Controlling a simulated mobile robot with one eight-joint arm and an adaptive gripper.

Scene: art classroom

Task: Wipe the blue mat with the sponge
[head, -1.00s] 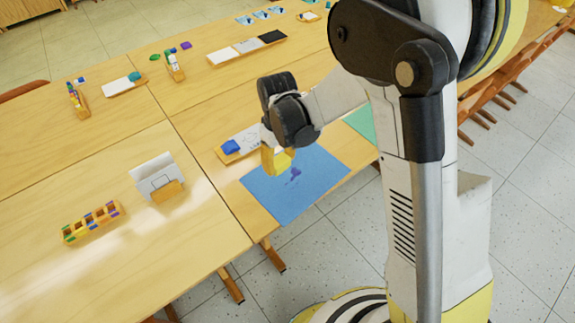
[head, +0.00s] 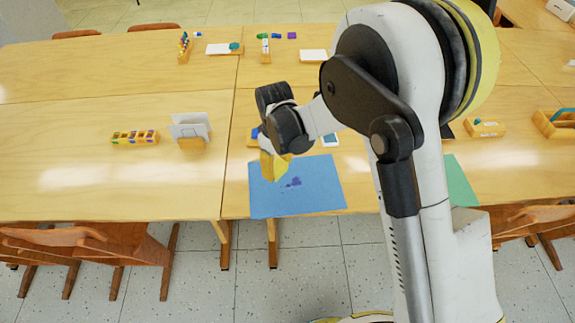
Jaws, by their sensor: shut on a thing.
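The blue mat (head: 312,199) lies flat at the front edge of the table, with a small purple stain (head: 292,182) near its middle. My gripper (head: 274,168) is shut on the yellow sponge (head: 283,167), at the upper left part of the mat, left of and above the stain in the picture. The gripper hides part of the sponge and the mat's upper left area. I cannot tell whether the sponge touches the mat.
A tray with a blue item (head: 254,133) sits just behind the mat, partly hidden by my gripper. A holder with white cards (head: 190,133) and a paint-pot rack (head: 135,137) stand to the left. A green mat (head: 459,182) lies right of my arm. Chairs (head: 85,245) stand at the front left.

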